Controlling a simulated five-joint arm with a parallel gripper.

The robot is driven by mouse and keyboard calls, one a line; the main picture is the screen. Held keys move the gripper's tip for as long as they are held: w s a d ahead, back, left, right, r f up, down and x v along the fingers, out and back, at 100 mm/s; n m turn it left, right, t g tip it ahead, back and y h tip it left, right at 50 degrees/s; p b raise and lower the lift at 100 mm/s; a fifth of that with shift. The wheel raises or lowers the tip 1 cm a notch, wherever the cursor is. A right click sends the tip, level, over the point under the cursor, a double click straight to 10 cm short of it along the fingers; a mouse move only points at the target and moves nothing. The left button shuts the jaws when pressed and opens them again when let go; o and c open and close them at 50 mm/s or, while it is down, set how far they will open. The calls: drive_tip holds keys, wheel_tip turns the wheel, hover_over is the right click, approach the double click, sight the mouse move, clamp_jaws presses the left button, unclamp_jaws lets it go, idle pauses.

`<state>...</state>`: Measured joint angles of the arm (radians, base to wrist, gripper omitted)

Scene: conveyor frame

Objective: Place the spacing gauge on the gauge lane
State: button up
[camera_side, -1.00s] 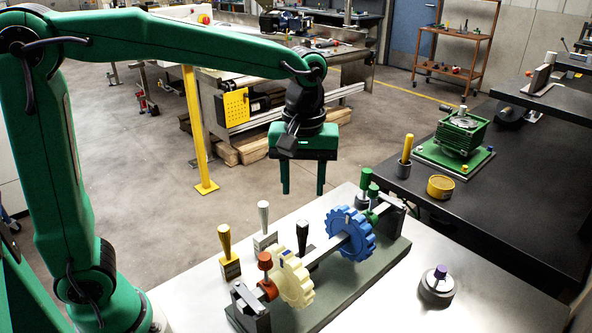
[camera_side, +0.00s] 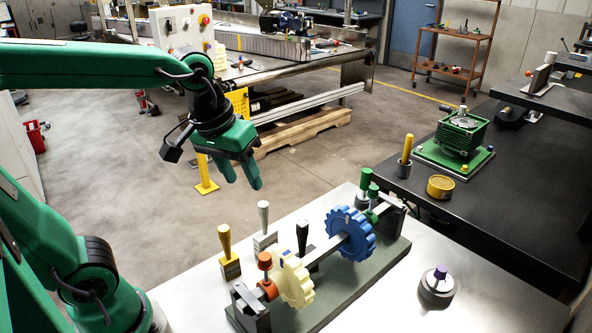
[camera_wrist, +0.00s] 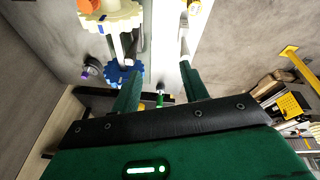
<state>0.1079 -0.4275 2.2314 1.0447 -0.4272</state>
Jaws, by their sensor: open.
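No part is labelled as the spacing gauge, so I cannot tell which piece it is. Three handled blocks stand upright on the metal table: a yellow one (camera_side: 229,258), a pale one (camera_side: 264,228) and a black one (camera_side: 303,238). No marked gauge lane is distinguishable.
A grey round piece with a purple knob (camera_side: 437,286) sits right of the fixture. A dark bench (camera_side: 480,215) lies beyond.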

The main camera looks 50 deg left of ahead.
drive_tip(key=s+a+f+m+t, duration=0.2)
drive_tip(key=s+a+m, duration=0.1)
drive_tip(key=s, duration=0.2)
drive_tip(key=shift+s+m, duration=0.25)
drive_tip(key=shift+m, duration=0.05)
